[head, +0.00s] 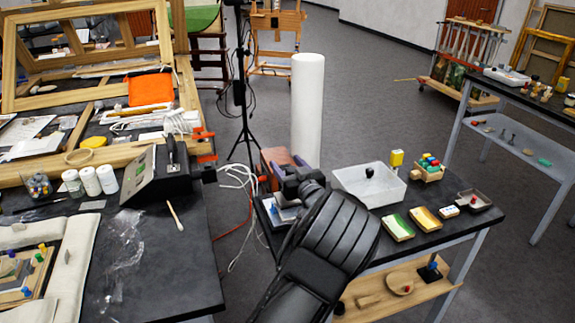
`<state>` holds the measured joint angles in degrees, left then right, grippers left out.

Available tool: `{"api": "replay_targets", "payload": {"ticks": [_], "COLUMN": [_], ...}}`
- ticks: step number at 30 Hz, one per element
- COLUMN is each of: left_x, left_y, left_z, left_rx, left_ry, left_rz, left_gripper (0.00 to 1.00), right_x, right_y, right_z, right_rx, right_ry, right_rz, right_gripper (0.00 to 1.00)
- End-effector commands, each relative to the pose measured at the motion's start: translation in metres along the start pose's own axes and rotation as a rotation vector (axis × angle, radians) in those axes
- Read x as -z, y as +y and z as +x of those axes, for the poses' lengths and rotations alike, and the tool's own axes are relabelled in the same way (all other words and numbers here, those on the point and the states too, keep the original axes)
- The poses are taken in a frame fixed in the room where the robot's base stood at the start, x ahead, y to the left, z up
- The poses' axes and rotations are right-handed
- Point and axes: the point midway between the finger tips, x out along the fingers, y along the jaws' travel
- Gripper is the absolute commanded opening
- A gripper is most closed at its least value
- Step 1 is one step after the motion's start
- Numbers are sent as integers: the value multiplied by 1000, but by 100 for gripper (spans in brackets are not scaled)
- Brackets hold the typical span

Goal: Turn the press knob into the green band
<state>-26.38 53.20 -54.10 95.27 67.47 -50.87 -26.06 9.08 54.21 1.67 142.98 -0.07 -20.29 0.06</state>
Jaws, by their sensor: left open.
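My left arm comes up from the bottom middle of the head view, and its left gripper (284,176) is over the near left part of the right-hand table. The gripper is open; its fingertips are small and hard to make out. A brown-red block (270,159) shows just behind it, and a pale flat piece (284,213) shows below it. My right gripper is out of view.
The right-hand table (410,253) bears a white tub (366,187), two shallow green and yellow trays and small blocks. A tall white roll (307,108) stands behind. A black sloped device (157,182) stands on the left bench (165,275). Cables hang between them.

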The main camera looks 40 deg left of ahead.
Motion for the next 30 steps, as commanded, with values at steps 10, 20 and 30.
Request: {"api": "replay_targets", "payload": {"ticks": [10,20,30], "left_x": [0,0,0], "left_y": [0,0,0], "left_z": [0,0,0], "left_rx": [0,0,-4], "left_ry": [0,0,0], "left_rz": [0,0,0], "left_gripper": [37,10,0], "right_x": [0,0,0], "right_y": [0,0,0], "right_z": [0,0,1], "right_rx": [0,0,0], "right_ry": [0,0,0], "right_rz": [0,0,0], "right_gripper": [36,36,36]}}
